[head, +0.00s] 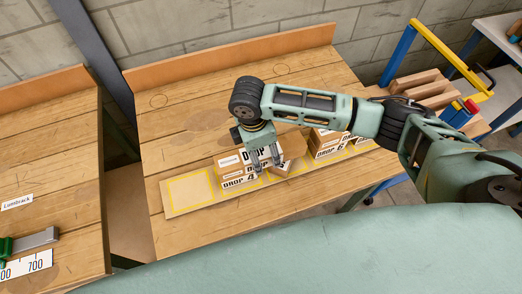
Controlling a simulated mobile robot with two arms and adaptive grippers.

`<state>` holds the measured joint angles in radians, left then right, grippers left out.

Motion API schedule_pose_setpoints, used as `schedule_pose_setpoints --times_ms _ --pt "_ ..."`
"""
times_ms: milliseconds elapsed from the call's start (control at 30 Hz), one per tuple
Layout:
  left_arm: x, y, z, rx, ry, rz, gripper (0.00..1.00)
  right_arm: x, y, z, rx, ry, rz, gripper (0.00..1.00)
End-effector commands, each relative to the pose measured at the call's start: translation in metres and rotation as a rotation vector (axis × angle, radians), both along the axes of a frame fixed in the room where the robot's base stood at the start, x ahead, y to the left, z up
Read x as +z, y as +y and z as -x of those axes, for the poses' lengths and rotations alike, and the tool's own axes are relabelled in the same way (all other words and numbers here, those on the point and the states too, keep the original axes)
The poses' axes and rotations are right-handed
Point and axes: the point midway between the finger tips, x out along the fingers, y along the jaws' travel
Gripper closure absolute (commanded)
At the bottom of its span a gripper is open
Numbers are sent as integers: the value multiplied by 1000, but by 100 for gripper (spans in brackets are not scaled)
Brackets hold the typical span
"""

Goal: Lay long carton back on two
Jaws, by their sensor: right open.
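A pale board (172,208) with yellow outlined squares lies on the middle bench. A carton marked DROP 4 (238,184) stands on it, with another small carton (282,170) to its right. A longer brown carton (292,145) with DROP lettering lies over these lower cartons; the arm and fingers hide part of it, so its exact support is unclear. My right gripper (266,166) points down at the front of this carton, fingers apart. I cannot tell whether they touch it. More cartons, one marked DROP 6 (331,149), stand farther right on the board. My left gripper is out of view.
The leftmost yellow square is empty, and the bench (160,140) is clear behind and left of the board. A gap separates it from the left bench (62,150), labelled Lumbrack. A blue and yellow frame (440,50) and wooden blocks stand at right.

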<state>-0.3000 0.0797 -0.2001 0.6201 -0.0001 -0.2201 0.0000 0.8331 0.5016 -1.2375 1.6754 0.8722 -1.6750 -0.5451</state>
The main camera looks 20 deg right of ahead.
Motion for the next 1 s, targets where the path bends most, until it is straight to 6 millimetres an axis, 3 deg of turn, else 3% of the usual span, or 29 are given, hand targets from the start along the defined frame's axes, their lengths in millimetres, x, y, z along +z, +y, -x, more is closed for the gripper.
schedule_pose_setpoints --times_ms 533,700,1000 --pt "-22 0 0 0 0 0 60 102 14 -1 1 -5 -3 33" --pt "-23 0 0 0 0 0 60 116 15 0 0 -2 -1 33" --pt "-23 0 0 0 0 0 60 119 15 0 -1 -1 -2 33"
